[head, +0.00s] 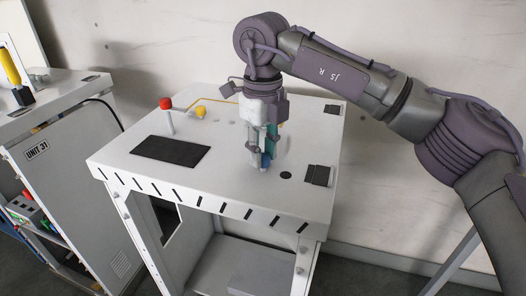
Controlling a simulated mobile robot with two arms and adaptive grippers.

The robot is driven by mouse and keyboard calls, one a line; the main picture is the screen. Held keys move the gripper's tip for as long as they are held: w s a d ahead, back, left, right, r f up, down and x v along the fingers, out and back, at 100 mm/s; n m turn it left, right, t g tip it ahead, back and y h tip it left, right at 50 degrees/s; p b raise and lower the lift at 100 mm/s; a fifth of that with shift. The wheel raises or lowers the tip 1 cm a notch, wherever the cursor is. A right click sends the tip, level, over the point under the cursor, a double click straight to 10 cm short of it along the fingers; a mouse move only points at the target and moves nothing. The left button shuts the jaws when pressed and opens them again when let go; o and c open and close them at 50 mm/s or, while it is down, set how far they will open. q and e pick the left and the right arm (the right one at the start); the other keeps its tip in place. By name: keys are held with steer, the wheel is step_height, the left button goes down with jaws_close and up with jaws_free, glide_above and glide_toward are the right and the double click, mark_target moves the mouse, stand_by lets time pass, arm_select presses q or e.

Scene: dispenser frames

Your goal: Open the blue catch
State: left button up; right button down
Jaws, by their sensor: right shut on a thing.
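The blue catch (266,162) shows as a small blue piece on the white table top, right of its middle. My right gripper (265,160) points straight down over it, with its fingertips at the blue piece. The gripper is shut on the blue catch and hides most of it. How far the catch is turned or raised cannot be seen. My left gripper is not in view.
The white table (110,158) also bears a red knob (166,103) on a post, a yellow knob (201,112), a black panel (171,151) and a dark square plate (318,175). A cabinet marked UNIT 31 (70,190) stands at the left. A wall is close behind.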

mark_target(263, 155)
steer(key=shift+r+n, duration=0.1)
steer(key=shift+n, duration=1.1)
steer(key=c, duration=0.9)
jaws_free()
step_height(263, 155, up, 12)
